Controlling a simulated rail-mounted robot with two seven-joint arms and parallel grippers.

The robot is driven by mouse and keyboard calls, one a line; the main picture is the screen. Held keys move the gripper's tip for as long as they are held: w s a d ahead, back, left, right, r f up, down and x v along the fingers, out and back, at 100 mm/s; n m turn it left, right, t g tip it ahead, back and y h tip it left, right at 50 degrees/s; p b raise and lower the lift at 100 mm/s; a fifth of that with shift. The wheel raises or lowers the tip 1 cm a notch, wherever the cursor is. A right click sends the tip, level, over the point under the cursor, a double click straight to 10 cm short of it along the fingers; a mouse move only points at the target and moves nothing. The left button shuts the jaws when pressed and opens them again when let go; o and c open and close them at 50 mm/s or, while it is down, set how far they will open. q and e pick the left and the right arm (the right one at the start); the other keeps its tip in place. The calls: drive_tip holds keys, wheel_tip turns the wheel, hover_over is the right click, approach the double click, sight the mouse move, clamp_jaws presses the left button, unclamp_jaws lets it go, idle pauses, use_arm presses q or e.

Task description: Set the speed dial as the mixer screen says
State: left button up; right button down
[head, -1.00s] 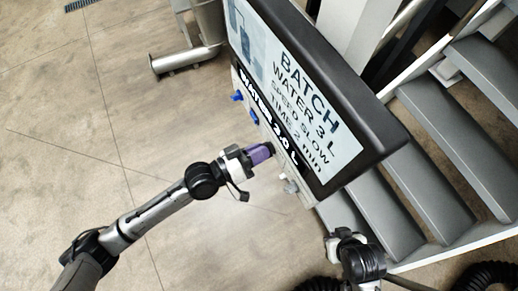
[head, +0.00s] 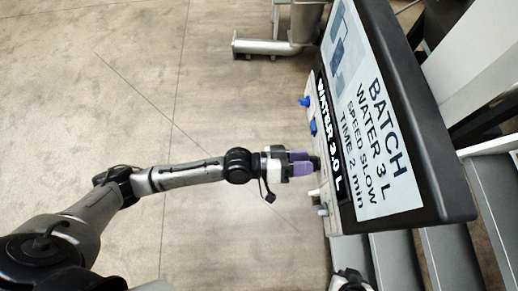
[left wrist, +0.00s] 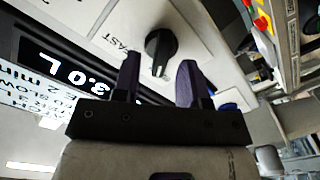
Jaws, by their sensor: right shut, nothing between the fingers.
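The mixer screen (head: 365,110) reads BATCH, WATER 3 L, SPEED SLOW, TIME 2 min. The speed dial (left wrist: 160,46) is a black knob on a pale panel, with the word FAST printed to its left in the left wrist view. My left gripper (left wrist: 158,76) is open, its purple fingers just short of the dial and to either side of it in that view. In the head view, my left gripper (head: 312,163) is at the panel edge and mostly hides the dial. My right gripper (head: 350,281) is shut and empty, partly cut off at the bottom edge.
A black display strip (head: 331,135) beside the screen reads WATER 3.0 L. Two blue knobs (head: 305,101) (head: 313,127) stick out of the panel above my left gripper. Grey stair treads (head: 450,255) are at lower right.

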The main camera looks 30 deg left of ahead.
use_arm(q)
drive_tip(key=b+v, duration=0.3)
drive_tip(key=v, duration=1)
drive_tip(key=shift+s, duration=0.1)
idle(0.6)
